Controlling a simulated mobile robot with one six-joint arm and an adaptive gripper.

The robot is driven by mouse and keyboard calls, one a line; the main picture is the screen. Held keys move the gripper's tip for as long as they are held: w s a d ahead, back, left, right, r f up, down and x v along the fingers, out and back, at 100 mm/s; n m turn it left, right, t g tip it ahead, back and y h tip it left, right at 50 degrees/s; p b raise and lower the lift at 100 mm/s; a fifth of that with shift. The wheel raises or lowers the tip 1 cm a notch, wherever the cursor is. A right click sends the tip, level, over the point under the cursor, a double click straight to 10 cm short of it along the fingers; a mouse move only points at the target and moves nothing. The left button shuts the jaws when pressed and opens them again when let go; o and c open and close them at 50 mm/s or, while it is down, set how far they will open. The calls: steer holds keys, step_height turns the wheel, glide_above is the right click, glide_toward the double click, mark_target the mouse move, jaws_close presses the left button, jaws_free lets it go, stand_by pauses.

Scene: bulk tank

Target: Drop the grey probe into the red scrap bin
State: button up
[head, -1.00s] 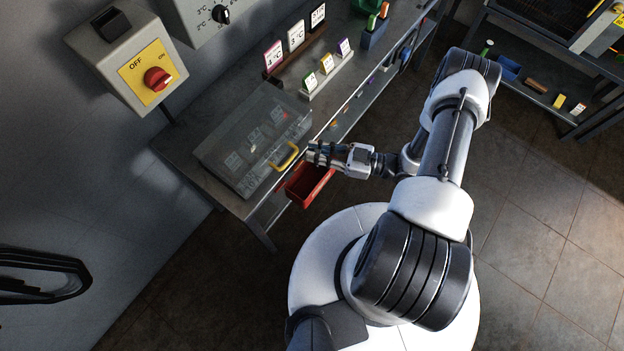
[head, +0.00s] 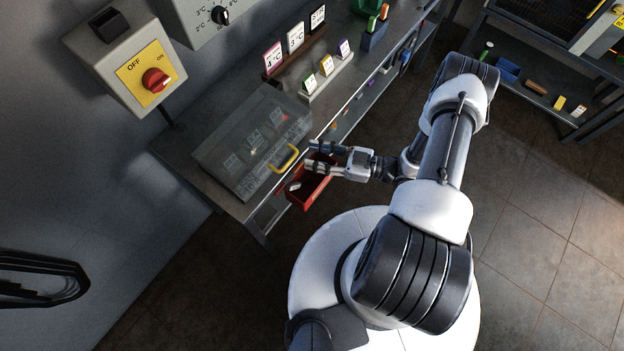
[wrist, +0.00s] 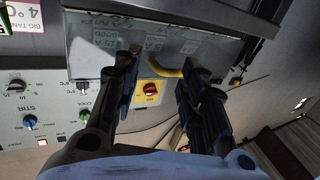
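The red scrap bin (head: 313,192) hangs low at the front edge of the bench, below the clear case's yellow handle. A small pale grey object, which looks like the grey probe (head: 293,186), lies inside the bin near its left end. My gripper (head: 311,155) is open above the bin's far end, its fingers spread apart and pointing left. In the wrist view my gripper (wrist: 160,70) is also open, with nothing held between the fingers. The bin is not clearly seen in that view.
The closed clear case (head: 235,150) with a yellow handle (head: 286,158) sits on the bench close to my fingertips. Label stands (head: 327,76) stand farther back. A red OFF/ON switch (head: 156,79) is on the wall. The floor to the right is clear.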

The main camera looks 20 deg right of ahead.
steer(key=shift+d, duration=0.1)
steer(key=v, duration=1.2)
